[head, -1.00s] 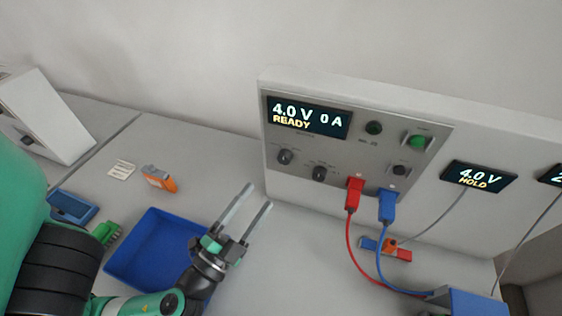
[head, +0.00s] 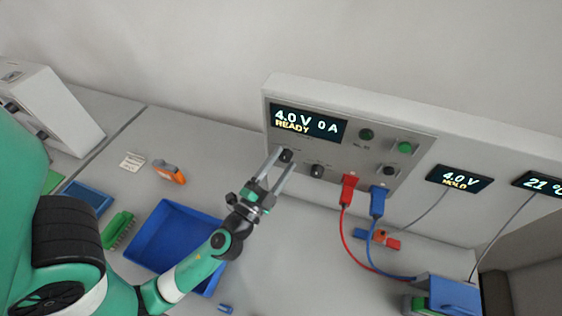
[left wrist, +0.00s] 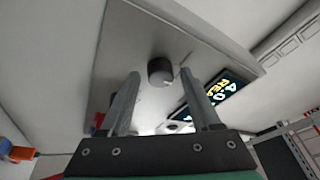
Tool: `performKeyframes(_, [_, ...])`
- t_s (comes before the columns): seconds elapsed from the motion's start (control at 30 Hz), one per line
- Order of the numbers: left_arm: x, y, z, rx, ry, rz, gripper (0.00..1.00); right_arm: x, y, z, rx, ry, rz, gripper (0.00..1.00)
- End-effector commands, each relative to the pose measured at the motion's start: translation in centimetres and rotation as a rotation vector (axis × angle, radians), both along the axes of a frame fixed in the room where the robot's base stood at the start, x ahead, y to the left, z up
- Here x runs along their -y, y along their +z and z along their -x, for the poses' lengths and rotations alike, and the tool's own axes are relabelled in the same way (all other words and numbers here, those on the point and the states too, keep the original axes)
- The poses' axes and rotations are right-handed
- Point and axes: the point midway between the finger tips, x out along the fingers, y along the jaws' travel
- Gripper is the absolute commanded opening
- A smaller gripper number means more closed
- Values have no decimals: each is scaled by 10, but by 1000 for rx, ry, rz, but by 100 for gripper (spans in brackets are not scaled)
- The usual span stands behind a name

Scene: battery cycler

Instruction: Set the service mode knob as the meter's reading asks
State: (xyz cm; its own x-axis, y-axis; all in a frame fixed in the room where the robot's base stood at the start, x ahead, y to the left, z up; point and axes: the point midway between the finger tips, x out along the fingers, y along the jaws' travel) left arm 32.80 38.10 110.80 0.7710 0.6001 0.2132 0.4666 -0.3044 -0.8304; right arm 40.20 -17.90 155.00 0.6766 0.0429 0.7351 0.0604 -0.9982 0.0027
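The cycler panel (head: 352,150) has a screen (head: 308,123) reading "4.0 V 0 A READY". A separate meter (head: 459,179) to its right reads "4.0 V HOLD". Below the panel screen are two dark knobs, a left one (head: 286,155) and a right one (head: 317,171); their labels are too small to read. My left gripper (head: 284,158) is open, with its fingertips at the left knob. In the left wrist view a dark round knob (left wrist: 160,70) shows between the spread fingers; I cannot tell whether they touch it. My right gripper is not in view.
Red (head: 348,189) and blue (head: 378,201) plugs with cables stick out below the panel. A blue tray (head: 140,246) lies below my left arm. An orange tool (head: 169,171) lies at left. Another display (head: 541,184) reads "21 °C", partly cut off.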

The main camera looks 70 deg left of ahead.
Motion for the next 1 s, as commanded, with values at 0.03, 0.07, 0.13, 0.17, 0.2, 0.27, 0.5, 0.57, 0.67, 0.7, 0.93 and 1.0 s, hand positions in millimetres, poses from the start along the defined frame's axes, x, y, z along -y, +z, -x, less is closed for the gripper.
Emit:
performKeyframes(0.03, [0,0,0,0,0,0,53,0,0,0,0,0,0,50])
performKeyframes(0.07, [0,0,0,0,0,0,47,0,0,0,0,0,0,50])
performKeyframes(0.13, [0,0,0,0,0,0,35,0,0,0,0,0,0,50])
performKeyframes(0.17, [0,0,0,0,0,0,29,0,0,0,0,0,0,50])
performKeyframes(0.2, [0,0,0,0,0,0,22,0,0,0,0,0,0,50])
performKeyframes(0.27, [0,0,0,0,0,0,11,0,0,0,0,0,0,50])
performKeyframes(0.5, [0,0,0,-1,0,-1,0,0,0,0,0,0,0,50])
performKeyframes(0.57, [0,1,0,-4,0,-3,0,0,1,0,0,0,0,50])
performKeyframes(0.67, [0,2,0,-17,0,-14,0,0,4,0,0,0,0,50])
performKeyframes(0.7, [0,2,1,-26,1,-21,0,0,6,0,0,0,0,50])
performKeyframes(0.93, [-1,6,1,-118,1,-91,0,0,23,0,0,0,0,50])
performKeyframes(1.0, [0,7,1,-158,1,-123,0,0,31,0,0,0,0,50])
